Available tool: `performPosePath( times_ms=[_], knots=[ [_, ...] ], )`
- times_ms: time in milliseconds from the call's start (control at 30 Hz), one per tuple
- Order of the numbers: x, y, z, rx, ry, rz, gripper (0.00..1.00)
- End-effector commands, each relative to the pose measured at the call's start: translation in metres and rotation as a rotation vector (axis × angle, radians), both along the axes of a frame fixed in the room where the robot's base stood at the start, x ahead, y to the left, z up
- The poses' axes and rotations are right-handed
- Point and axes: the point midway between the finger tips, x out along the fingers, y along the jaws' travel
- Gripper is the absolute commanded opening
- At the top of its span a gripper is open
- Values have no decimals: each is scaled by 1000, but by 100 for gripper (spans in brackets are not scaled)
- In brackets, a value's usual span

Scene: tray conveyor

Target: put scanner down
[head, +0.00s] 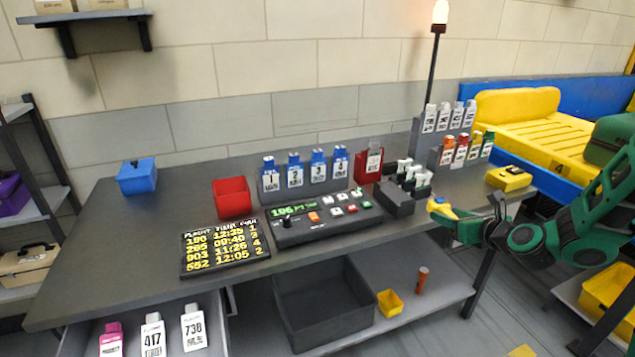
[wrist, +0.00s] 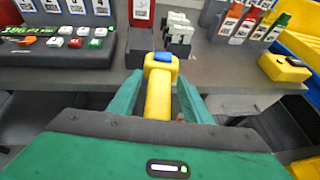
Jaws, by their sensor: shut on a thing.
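The scanner is a yellow handheld thing with a blue top (head: 439,206). It also shows in the wrist view (wrist: 158,95), upright between the fingers with its head at the far end. My green gripper (head: 456,228) is shut on its handle, and in the wrist view its two fingers (wrist: 159,100) stand either side of it. The scanner is at the front edge of the grey desk (head: 130,240), near its right end. I cannot tell whether it touches the desk. Part of the handle is hidden by the gripper.
A yellow block with a black top (head: 509,178) sits on the desk's right end. A dark holder with white-topped stamps (head: 395,199) stands behind the scanner. A control panel (head: 325,222), flight board (head: 224,248) and red bin (head: 232,198) are to the left. The desk's left front is clear.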

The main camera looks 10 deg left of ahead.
Motion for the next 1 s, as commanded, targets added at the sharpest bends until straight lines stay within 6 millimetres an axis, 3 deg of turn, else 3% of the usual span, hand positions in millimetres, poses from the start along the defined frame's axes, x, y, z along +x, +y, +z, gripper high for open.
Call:
performPosePath(
  times_ms=[700,867,1000],
  knots=[
    [-1,-22,0,1,-1,-27,16],
    [-12,12,8,2,-2,81,16],
    [-25,51,16,2,-2,209,16]
  ],
)
